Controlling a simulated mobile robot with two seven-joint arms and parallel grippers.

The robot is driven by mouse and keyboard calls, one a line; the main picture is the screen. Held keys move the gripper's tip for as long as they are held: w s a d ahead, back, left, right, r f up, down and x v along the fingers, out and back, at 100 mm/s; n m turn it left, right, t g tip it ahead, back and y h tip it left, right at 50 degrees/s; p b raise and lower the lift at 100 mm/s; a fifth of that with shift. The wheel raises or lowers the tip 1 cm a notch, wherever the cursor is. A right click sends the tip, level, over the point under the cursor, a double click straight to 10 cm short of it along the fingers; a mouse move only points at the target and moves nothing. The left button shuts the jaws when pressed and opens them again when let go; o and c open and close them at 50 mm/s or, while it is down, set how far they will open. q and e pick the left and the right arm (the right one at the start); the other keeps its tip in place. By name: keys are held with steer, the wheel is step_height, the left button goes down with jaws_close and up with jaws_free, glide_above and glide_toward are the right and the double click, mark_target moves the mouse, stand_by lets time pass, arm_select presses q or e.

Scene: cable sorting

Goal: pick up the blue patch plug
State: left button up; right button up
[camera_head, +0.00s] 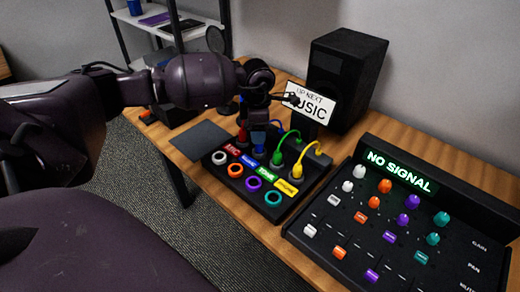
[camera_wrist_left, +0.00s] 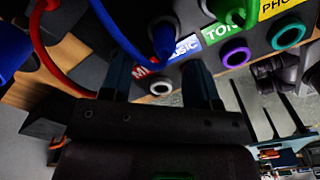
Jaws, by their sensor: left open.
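The blue patch plug (camera_wrist_left: 163,38) stands in the black patch panel (camera_head: 222,178), behind the blue label. In the head view only a small blue part of the plug (camera_head: 259,148) shows below my left gripper (camera_head: 259,132). In the left wrist view my left gripper (camera_wrist_left: 156,72) is open, its two fingers apart. The blue plug shows just past the fingertips, roughly in line with the gap between them. I see no finger closed on it. The red plug (camera_head: 243,136) is left of the blue one, partly hidden by my gripper.
Green (camera_head: 277,157) and yellow (camera_head: 297,170) plugs with looped cables stand to the right. Several coloured ring sockets line the panel front. A dark mat (camera_head: 200,140) lies left.

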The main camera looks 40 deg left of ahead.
mark_target(259, 148)
arm_select(q)
steer(key=f, duration=0.3)
steer(key=f+b, duration=0.1)
steer(key=f, duration=0.1)
steer(key=shift+s+d, duration=0.1)
steer(key=shift+d, duration=0.2)
steer(key=shift+r, duration=0.15)
steer(key=c, duration=1)
steer(key=shift+c, duration=0.2)
steer(key=shift+r, duration=0.1)
